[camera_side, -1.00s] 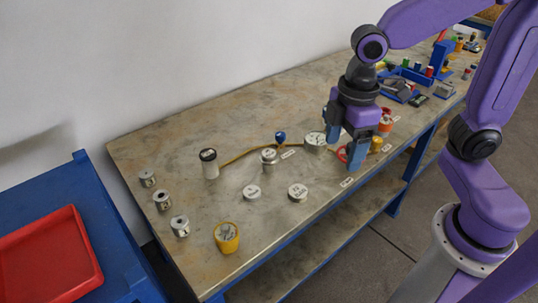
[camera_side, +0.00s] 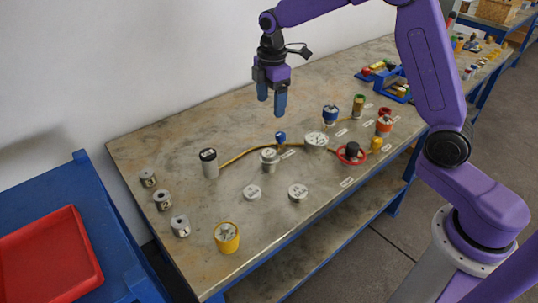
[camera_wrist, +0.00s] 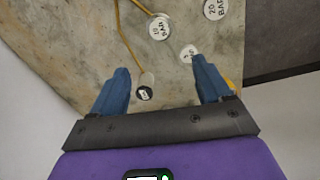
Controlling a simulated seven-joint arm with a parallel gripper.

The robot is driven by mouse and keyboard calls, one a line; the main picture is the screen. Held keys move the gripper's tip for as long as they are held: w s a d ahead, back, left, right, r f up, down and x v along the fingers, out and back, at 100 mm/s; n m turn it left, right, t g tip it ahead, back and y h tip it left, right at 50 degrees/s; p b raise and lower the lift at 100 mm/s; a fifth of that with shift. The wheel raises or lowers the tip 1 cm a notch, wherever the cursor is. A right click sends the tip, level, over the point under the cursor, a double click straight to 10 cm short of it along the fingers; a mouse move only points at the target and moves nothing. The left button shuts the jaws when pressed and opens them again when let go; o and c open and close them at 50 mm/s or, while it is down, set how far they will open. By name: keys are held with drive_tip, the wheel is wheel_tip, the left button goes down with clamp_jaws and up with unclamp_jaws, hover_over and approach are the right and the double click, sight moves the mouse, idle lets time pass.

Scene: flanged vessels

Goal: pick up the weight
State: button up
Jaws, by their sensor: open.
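My gripper (camera_side: 271,97) is open and empty, high above the back of the bench, its blue fingers pointing down. It also shows in the wrist view (camera_wrist: 160,72), with bench and small parts visible beyond its fingers. Several metal cylinders, possibly weights, stand at the bench's left end: a back one (camera_side: 147,178), a middle one (camera_side: 162,200) and a front one (camera_side: 180,226). I cannot tell which thing is the weight. A pale cylinder with a black top (camera_side: 209,164) stands below and left of my gripper; it shows between the fingers in the wrist view (camera_wrist: 146,87).
Round white-topped parts (camera_side: 298,192) lie mid-bench. A yellow cup (camera_side: 227,238) stands near the front edge. A red ring with a black knob (camera_side: 351,154) and blue part (camera_side: 330,114) stand right. A red tray (camera_side: 45,265) lies on the blue table at left.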

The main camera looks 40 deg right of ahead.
sight(269, 153)
drive_tip(key=f, duration=1.7)
drive_tip(key=shift+w+f, duration=0.15)
drive_tip(key=shift+w, duration=0.25)
drive_tip(key=c, duration=1.3)
